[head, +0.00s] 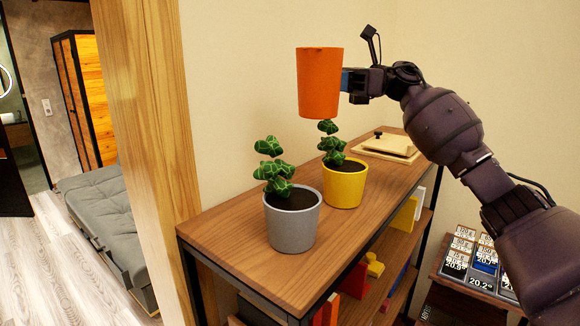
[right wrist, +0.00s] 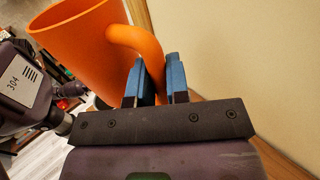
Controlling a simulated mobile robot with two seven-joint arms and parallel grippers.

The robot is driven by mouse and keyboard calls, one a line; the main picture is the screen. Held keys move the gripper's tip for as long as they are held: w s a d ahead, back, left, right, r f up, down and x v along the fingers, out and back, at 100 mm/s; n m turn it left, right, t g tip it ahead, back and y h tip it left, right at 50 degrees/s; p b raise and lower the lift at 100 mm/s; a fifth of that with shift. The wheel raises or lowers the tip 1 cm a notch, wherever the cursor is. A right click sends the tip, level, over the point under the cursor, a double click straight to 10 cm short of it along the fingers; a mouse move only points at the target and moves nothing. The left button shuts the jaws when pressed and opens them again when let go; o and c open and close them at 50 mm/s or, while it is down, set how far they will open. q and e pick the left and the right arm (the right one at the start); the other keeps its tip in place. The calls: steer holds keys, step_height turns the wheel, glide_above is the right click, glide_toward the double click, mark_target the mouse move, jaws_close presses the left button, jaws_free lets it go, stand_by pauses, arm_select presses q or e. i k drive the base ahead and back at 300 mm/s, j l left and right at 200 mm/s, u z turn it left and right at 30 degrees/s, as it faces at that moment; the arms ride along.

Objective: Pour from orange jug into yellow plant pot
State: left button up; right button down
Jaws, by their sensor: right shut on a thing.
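The orange jug (head: 320,84) is held in the air above the shelf top, about upright, over the yellow plant pot. My right gripper (head: 347,82) is shut on the jug's handle. In the right wrist view the orange jug (right wrist: 85,45) has its curved handle between the blue fingertips of my right gripper (right wrist: 158,82). The jug's inside bottom is not visible. The yellow plant pot (head: 343,188) stands on the shelf top with dark soil and a green plant, whose tip is just below the jug. My left gripper is not in view.
A grey plant pot (head: 291,226) with a similar plant stands to the left of the yellow one, nearer the shelf's front. A wooden lidded dish (head: 388,146) lies at the back right of the wooden shelf top (head: 235,222). The wall is close behind.

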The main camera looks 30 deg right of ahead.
mark_target(344, 179)
steer(key=k+j, duration=0.8)
